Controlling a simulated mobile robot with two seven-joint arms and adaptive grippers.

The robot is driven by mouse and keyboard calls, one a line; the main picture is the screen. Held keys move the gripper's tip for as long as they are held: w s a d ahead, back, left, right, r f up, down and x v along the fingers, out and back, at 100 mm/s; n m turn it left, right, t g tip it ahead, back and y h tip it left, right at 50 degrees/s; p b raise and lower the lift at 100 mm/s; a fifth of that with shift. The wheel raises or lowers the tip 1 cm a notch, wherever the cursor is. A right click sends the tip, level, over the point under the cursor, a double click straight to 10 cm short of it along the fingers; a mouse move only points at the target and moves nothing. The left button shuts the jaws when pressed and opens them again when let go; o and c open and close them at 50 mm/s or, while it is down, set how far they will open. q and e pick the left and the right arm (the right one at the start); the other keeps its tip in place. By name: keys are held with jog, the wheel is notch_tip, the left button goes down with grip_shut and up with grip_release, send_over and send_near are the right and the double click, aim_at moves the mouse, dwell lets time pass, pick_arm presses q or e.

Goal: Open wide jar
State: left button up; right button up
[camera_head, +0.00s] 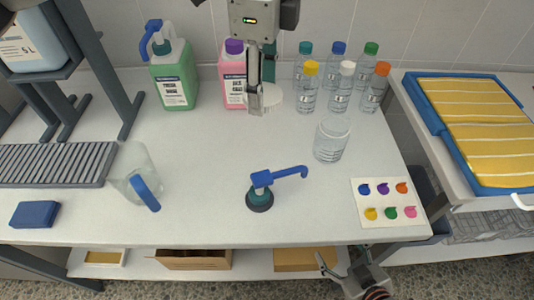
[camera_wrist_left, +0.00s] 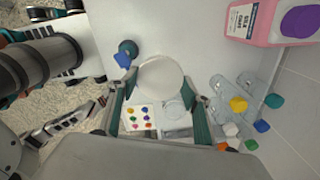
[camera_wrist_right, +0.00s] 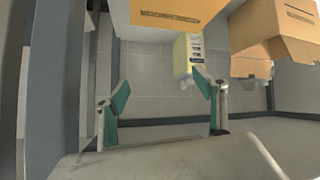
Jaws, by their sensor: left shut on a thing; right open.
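A clear wide jar (camera_head: 332,140) stands upright on the white table, with no lid on its mouth. It also shows in the left wrist view (camera_wrist_left: 174,110). My left gripper (camera_head: 258,100) is shut on a white round lid (camera_head: 272,98), which it holds behind and to the left of the jar, apart from it. The lid (camera_wrist_left: 160,77) shows as a pale disc at the fingers in the left wrist view. My right gripper (camera_wrist_right: 162,95) is open and empty, low in front of the table's front edge.
Several small bottles (camera_head: 306,90) with coloured caps stand behind the jar. A pink jug (camera_head: 232,88) and a green jug (camera_head: 175,85) stand at the back. A blue-spouted pump (camera_head: 261,195), a clear pitcher (camera_head: 133,165) and a card with coloured spots (camera_head: 388,222) occupy the front. The table's centre is clear.

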pick_arm(q)
jog(key=shift+s+d+r, duration=0.2)
jog(key=shift+s+r, duration=0.3)
jog(key=shift+d+f+m+p, duration=0.1)
jog(key=shift+f+m+p, duration=0.05)
jog(key=shift+m+p, duration=0.25)
jog(key=b, duration=0.2)
send_near(267, 160)
jog(key=shift+s+f, duration=0.25)
jog(key=shift+s, duration=0.35)
jog(key=shift+s+f, duration=0.25)
jog(key=shift+s, duration=0.35)
jog(key=shift+f, duration=0.55)
notch_tip(267, 160, down, 4)
jog(key=shift+f+b, duration=0.1)
jog(key=shift+b, duration=0.45)
jog(key=shift+f, duration=0.25)
jog(key=shift+r, duration=0.1)
pick_arm(e)
jog(key=shift+w+d+f, duration=0.4)
jog(key=shift+w, duration=0.05)
